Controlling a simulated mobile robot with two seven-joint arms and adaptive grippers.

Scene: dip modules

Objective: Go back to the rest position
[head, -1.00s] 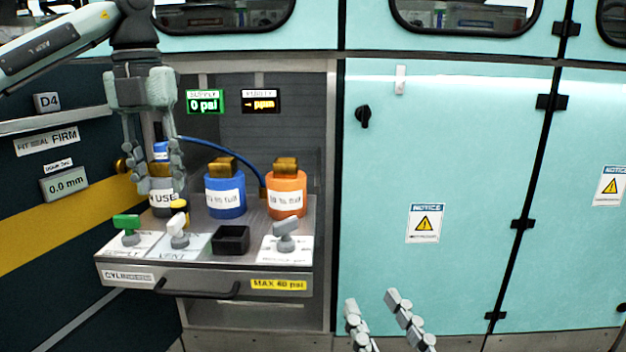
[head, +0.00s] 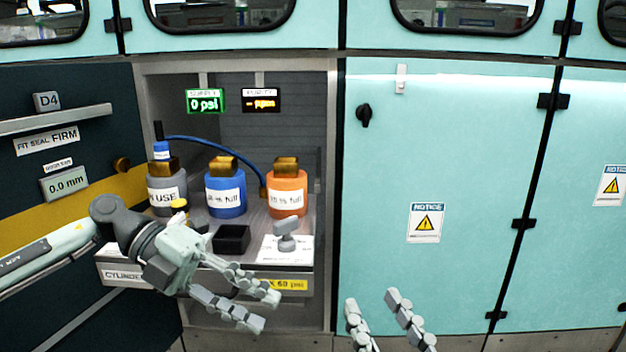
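My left gripper (head: 262,311) is in front of the pull-out cylinder tray (head: 125,276), at its front edge. Its fingers point right, apart, with nothing between them. It hides the green and white valve handles and most of the tray's handle. My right gripper (head: 390,322) is at the bottom of the view, in front of the teal cabinet, fingers apart and empty.
A grey cylinder (head: 167,190), a blue cylinder (head: 226,195) and an orange cylinder (head: 286,194) stand on the tray. A black square holder (head: 231,239) and a grey valve handle (head: 286,232) sit in front. Teal cabinet doors (head: 450,150) are closed at right.

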